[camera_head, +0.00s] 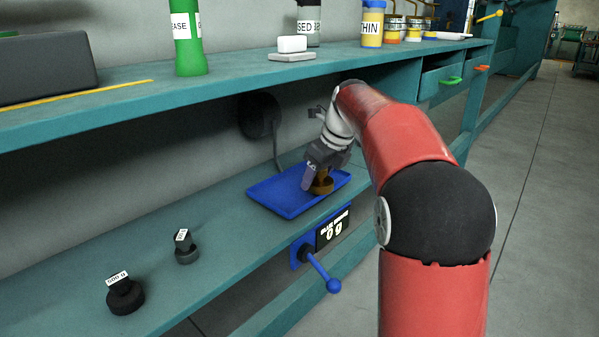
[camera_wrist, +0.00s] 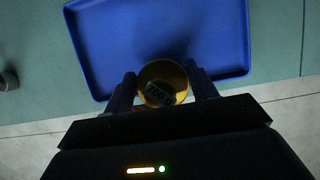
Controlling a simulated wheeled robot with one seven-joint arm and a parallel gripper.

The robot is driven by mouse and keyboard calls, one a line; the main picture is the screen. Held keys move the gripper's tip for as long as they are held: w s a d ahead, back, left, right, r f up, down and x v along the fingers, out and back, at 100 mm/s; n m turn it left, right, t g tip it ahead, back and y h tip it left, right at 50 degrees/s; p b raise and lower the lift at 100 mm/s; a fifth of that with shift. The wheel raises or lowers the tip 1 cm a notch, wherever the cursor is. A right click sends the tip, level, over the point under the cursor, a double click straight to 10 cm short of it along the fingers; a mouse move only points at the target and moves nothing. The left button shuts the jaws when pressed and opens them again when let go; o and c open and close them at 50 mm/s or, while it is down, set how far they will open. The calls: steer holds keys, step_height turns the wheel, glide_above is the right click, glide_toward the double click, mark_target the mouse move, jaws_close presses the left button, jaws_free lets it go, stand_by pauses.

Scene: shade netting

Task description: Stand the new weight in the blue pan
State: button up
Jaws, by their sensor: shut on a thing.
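The blue pan (camera_head: 276,204) is a shallow rimmed tray on the lower shelf. It also shows in the wrist view (camera_wrist: 150,30). My gripper (camera_head: 314,180) is over the pan's right front part and is shut on a brass-coloured weight (camera_head: 323,186). The weight looks upright, near the pan's front edge. I cannot tell whether its base touches the pan. The display (camera_head: 332,229) below the pan reads 0 g.
Two dark weights with white tags stand on the lower shelf, one nearer (camera_head: 125,299) and one farther (camera_head: 186,251). A blue lever (camera_head: 321,273) sticks out below the pan. The upper shelf (camera_head: 240,88) overhangs, with bottles and cans on it.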

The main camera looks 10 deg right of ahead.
mark_target(295, 183)
steer(key=shift+w+a+r, duration=0.1)
steer(key=shift+w+a, duration=0.35)
steer(key=shift+w, duration=0.2)
steer(key=shift+w+a, duration=0.45)
steer(key=shift+w, duration=0.15)
steer(key=shift+w+a, duration=0.65)
steer(key=shift+w, duration=0.3)
steer(key=shift+x, duration=0.85)
steer(key=o, duration=1.5)
